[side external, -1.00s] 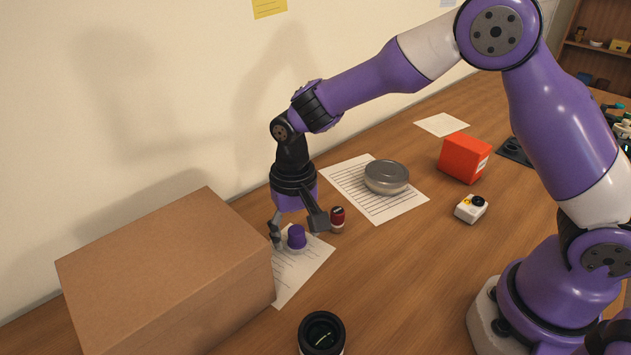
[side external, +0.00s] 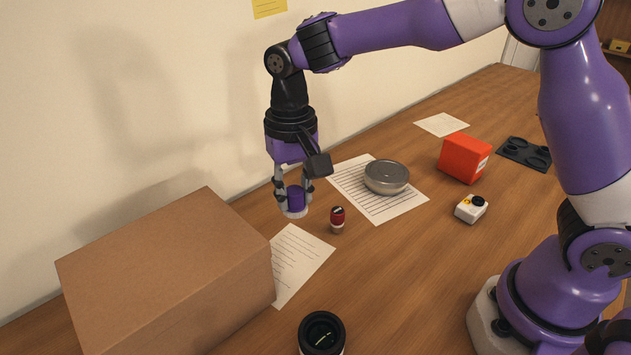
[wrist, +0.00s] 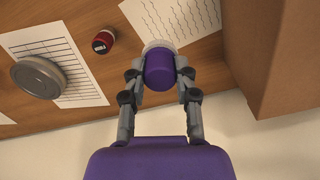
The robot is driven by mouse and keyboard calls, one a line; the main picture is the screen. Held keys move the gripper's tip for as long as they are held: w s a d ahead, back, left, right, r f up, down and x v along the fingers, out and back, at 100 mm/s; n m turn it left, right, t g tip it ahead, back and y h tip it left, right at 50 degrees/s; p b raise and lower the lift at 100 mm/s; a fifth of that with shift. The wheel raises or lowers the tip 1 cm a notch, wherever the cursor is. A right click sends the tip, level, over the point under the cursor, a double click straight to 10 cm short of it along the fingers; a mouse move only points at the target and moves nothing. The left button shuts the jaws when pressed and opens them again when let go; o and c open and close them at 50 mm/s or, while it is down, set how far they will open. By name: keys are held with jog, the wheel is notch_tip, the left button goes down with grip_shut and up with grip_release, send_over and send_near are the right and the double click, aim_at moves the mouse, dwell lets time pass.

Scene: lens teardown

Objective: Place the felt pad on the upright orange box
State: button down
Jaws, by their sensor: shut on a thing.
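My gripper (side external: 293,192) is shut on a purple cylinder with a pale round base (side external: 296,200) and holds it upright, raised above the table. This piece may be the felt pad; its material is too small to tell. In the wrist view the purple top (wrist: 159,68) sits between my two fingers (wrist: 160,80), and part of the pale base shows beyond it. The orange-red box (side external: 463,158) stands on the table to the right, beyond the round tin, well apart from my gripper. Its top looks bare, and a white label shows on its right side.
A large cardboard box (side external: 165,270) stands at left. A small red bottle (side external: 337,219), a round metal tin (side external: 386,176) on a lined sheet (side external: 400,207) and a white device (side external: 470,208) stand between my gripper and the orange-red box. A black lens part (side external: 322,333) is in front.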

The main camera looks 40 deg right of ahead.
jog(key=d+r+m, duration=0.3)
jog(key=d+m, duration=0.1)
jog(key=d, duration=0.4)
jog(key=s+d+r+m, duration=0.1)
jog(key=d+r+m, duration=0.2)
jog(key=d+m, duration=0.35)
jog(key=d+r+m, duration=0.3)
jog(key=d, duration=0.6)
jog(key=m, duration=0.5)
send_over(469, 141)
jog(key=f, duration=0.4)
jog(key=shift+a+f, duration=0.25)
jog(key=shift+d+f, duration=0.15)
jog(key=shift+f, duration=1.95)
jog(key=c, duration=0.6)
grip_release()
jog(key=shift+f, duration=0.1)
